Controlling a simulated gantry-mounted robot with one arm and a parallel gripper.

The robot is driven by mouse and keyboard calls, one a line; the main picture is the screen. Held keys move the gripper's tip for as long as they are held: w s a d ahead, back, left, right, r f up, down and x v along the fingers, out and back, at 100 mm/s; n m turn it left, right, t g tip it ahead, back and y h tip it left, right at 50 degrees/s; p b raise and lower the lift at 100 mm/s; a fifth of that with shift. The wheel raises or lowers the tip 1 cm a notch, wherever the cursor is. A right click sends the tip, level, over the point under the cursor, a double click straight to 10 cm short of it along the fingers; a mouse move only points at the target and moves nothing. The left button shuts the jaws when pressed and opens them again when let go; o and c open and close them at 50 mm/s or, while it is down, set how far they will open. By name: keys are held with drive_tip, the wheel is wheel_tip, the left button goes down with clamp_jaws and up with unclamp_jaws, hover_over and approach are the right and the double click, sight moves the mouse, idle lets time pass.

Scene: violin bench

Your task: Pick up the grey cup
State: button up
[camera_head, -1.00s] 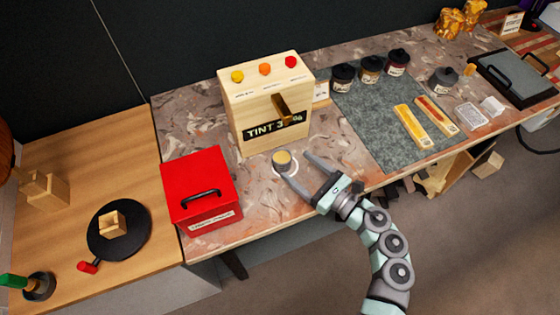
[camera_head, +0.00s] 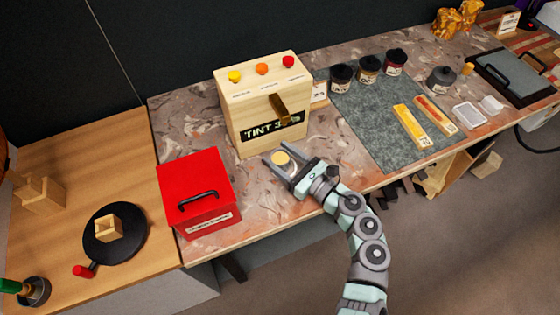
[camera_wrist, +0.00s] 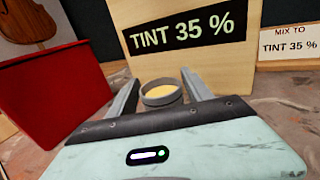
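The grey cup (camera_head: 281,160) is small and round with yellowish contents. It stands upright on the stone-patterned bench in front of the wooden tint box (camera_head: 262,104). My gripper (camera_head: 275,153) is open, with one finger on each side of the cup. In the wrist view the cup (camera_wrist: 161,93) sits between the two fingers (camera_wrist: 163,88), its lower part hidden by the gripper body. I cannot tell whether either finger touches it.
A red box (camera_head: 198,185) with a black handle stands to the left of the cup. A grey-green mat (camera_head: 372,122) with jars and yellow packets lies to the right. The bench's front edge runs under my arm.

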drive_tip(key=c, duration=1.2)
drive_tip(key=shift+r, duration=0.1)
